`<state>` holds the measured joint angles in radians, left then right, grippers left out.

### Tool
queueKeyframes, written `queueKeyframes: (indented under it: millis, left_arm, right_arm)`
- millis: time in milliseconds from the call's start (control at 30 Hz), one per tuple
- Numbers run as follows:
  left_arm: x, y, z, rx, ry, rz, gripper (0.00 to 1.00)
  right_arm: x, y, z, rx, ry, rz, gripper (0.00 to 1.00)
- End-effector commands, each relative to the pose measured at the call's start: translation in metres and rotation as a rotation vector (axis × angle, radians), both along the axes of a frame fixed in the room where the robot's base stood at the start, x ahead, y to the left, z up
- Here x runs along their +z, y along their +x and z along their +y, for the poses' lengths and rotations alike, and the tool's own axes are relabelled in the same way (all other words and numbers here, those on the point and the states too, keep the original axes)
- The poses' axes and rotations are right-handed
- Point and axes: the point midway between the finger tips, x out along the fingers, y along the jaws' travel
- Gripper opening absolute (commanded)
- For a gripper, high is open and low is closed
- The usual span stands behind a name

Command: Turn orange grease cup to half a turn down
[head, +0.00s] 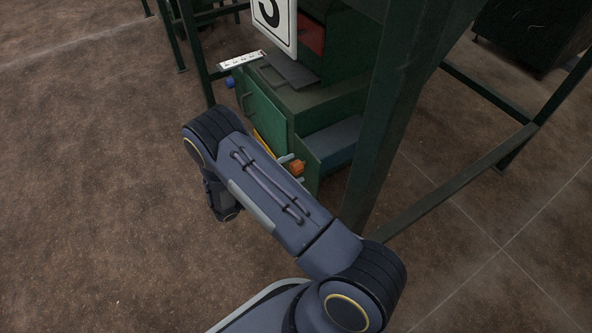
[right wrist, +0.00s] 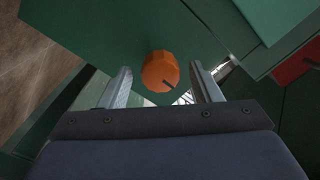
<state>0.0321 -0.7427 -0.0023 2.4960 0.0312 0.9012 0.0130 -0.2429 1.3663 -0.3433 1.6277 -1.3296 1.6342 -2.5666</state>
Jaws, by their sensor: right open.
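The orange grease cup (head: 297,168) sticks out low on the green cabinet, just past my right forearm in the head view. In the right wrist view the orange cup (right wrist: 160,72) is a faceted knob with a dark line at its lower right. My right gripper (right wrist: 161,78) is open, with a finger on each side of the cup. Gaps show between cup and fingers, wider on the left; the cup lies at about tip level. Only the fingertips of this gripper show in the head view, beside the cup. My left gripper is in neither view.
A green cabinet (head: 264,112) stands between dark green frame posts (head: 385,105). A blue knob (head: 230,82) sits on its left side, and a white label strip (head: 241,61) and numbered sign (head: 275,22) are above. Brown floor at left is clear.

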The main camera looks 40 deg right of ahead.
Motion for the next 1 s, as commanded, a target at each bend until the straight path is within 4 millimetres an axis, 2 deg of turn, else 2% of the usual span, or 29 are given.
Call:
queueKeyframes:
  millis: [200, 467, 800, 1000]
  left_arm:
    - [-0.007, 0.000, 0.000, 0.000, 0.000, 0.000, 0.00]
    - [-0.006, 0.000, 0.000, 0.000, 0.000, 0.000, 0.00]
    - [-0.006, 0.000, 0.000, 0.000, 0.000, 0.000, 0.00]
    - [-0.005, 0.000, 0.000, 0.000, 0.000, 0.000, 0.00]
  right_arm:
    - [0.000, -0.002, -0.017, -0.001, 0.001, -0.001, 0.58]
    - [0.000, -0.002, -0.018, -0.001, 0.001, -0.001, 0.56]
    - [0.000, -0.002, -0.017, 0.000, 0.001, -0.001, 0.13]
    - [0.000, -0.002, -0.017, 0.000, 0.000, -0.013, 0.13]
